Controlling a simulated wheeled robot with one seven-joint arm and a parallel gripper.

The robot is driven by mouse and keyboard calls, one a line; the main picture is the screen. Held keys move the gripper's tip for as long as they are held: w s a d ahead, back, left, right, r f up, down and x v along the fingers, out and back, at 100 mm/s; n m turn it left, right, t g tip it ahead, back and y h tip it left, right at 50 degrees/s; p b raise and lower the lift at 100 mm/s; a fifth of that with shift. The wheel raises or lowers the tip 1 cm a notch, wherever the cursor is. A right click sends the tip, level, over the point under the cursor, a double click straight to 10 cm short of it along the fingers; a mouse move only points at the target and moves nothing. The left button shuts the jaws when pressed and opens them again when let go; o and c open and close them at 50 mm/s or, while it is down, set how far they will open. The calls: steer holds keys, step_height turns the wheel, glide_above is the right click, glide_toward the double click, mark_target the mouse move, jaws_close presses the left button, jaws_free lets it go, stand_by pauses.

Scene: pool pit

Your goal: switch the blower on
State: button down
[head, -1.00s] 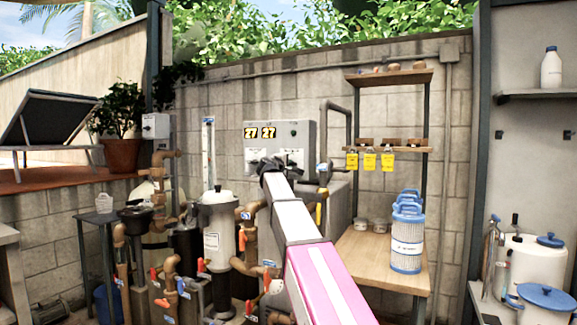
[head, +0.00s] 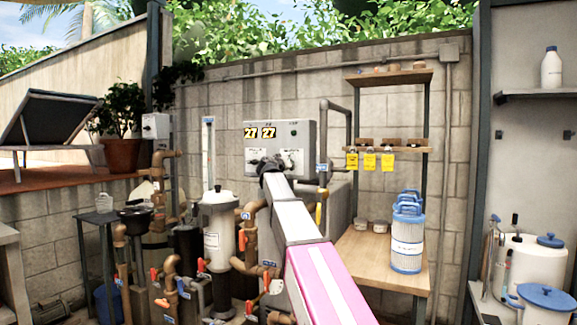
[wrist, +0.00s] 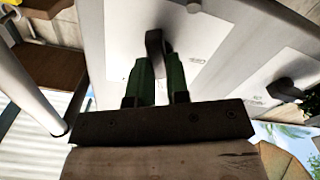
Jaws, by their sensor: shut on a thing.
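A grey control box (head: 303,133) with two yellow "27" readouts hangs on the block wall. Its lower face carries white plates with dark rotary handles. A second dark handle (wrist: 284,90) sits apart on another plate, untouched. The plate lettering is too small to read, so I cannot tell which is the blower's.
Pipes with several red-handled valves and a white filter housing (head: 219,213) stand below left of the box. A grey pipe (head: 337,105) runs close on its right. A wooden shelf with yellow tags (head: 370,161) and a blue-topped cartridge (head: 407,240) stand further right.

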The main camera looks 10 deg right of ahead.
steer(key=m, duration=0.6)
steer(key=c, duration=1)
jaws_free()
steer(key=shift+s+a, duration=0.1)
steer(key=v, duration=0.6)
steer(key=shift+s+a, duration=0.25)
steer(key=shift+s, duration=0.05)
